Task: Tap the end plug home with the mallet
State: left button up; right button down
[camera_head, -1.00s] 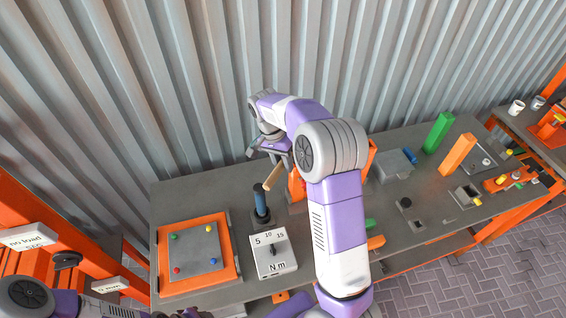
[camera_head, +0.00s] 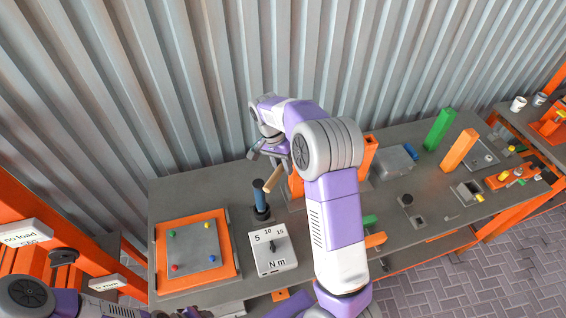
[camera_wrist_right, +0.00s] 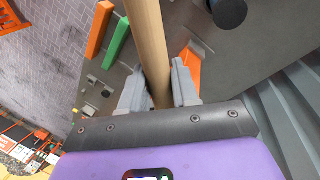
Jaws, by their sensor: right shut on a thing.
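My right gripper (camera_head: 274,160) is shut on the mallet's wooden handle (camera_head: 271,180), above the back of the bench. In the right wrist view, the handle (camera_wrist_right: 149,40) runs between the two fingers (camera_wrist_right: 158,92) and out past the top edge. The mallet's head cannot be made out. An orange upright piece (camera_head: 296,187) stands just right of the handle and is partly hidden by my right arm; orange also shows behind the fingers in the wrist view (camera_wrist_right: 190,62). I cannot make out the end plug. My left gripper is not in view.
A blue cylinder (camera_head: 260,195) in a black base stands close left of the handle. In front are a torque box (camera_head: 275,254) and an orange-framed plate (camera_head: 231,257). Green (camera_head: 439,130) and orange (camera_head: 458,152) posts stand at the right. A corrugated wall (camera_head: 180,90) rises behind the bench.

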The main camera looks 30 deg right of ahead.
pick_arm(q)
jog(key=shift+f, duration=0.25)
pick_arm(e)
jog(key=shift+f, duration=0.6)
jog(key=p+v, duration=0.3)
jog(key=shift+s+d+r, duration=0.15)
jog(key=shift+s+r, duration=0.05)
jog(key=shift+s, duration=0.05)
jog(key=shift+s+r+p, duration=0.1)
jog(key=shift+r+p, duration=0.25)
jog(key=shift+r, duration=0.1)
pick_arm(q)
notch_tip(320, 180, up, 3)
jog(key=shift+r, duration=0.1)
pick_arm(e)
jog(key=shift+f, duration=0.1)
